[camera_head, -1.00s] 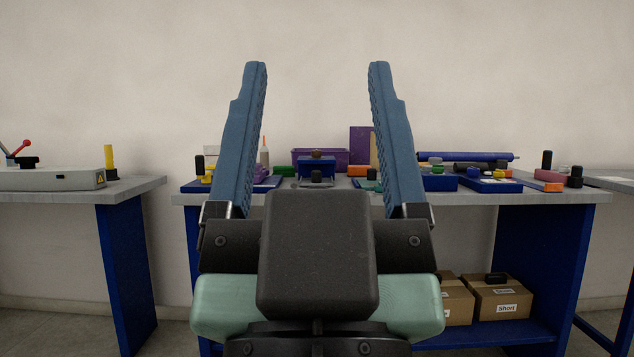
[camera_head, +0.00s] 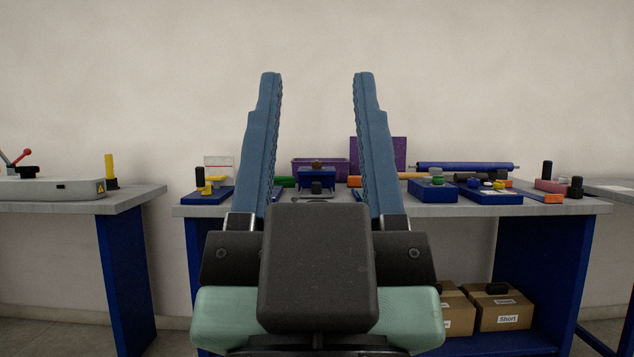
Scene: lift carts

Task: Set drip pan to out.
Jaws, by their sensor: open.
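My gripper (camera_head: 317,80) is in the middle of the view, with its two blue fingers upright, open and nothing visible between them. Behind it, framed by the fingers, a small blue unit (camera_head: 317,174) with a dark knob on top and a black knob in front stands on the workbench (camera_head: 460,208). A flat grey part lies at its foot, mostly hidden by my gripper. I cannot tell which part is the drip pan. My fingers appear nearer to me than the bench things and touch none of them.
Blue trays and blocks (camera_head: 432,190) stand on the bench at right, with a blue roller (camera_head: 465,167) behind. A purple bin (camera_head: 320,160) is at the back. A second bench (camera_head: 120,205) with a grey machine is at left. Cardboard boxes (camera_head: 498,308) sit on the lower shelf.

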